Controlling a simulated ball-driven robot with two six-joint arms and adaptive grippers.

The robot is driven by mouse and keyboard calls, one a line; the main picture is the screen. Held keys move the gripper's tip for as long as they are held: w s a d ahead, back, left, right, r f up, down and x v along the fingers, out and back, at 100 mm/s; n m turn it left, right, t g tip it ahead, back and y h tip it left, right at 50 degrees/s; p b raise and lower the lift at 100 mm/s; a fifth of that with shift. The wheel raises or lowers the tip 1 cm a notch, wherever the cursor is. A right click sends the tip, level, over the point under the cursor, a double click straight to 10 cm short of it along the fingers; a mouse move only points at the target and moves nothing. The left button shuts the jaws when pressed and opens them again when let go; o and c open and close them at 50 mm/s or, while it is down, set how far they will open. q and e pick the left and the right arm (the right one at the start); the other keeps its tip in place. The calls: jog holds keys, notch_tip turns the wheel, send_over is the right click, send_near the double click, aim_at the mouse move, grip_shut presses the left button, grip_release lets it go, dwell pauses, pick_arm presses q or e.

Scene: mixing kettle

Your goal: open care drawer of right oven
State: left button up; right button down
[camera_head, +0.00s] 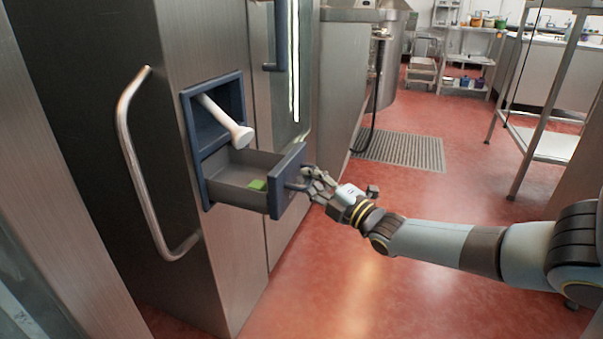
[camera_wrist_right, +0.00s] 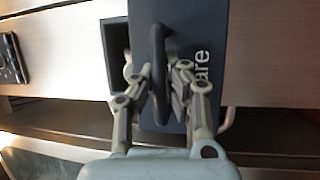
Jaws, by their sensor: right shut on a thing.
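In the right wrist view the drawer front (camera_wrist_right: 205,25) bears the letters "are", and the dark handle (camera_wrist_right: 158,45) runs between the fingers. My right gripper (camera_head: 308,180) is shut on that handle; it also shows in the right wrist view (camera_wrist_right: 163,85). My left gripper is not in view.
A white handheld piece (camera_head: 228,124) sticks out of the dark blue recess above the drawer. A curved metal handle (camera_head: 140,170) stands out on the steel side at left. A metal rack (camera_head: 545,140) stands at right. The red floor (camera_head: 400,270) is clear below my right arm.

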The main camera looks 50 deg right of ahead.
dwell(0.3)
jog(key=c, duration=1.3)
grip_release()
jog(key=shift+c, duration=0.2)
jog(key=shift+s, duration=0.15)
jog(key=s+f, duration=0.2)
jog(key=s, duration=0.9)
jog(key=shift+s, duration=0.3)
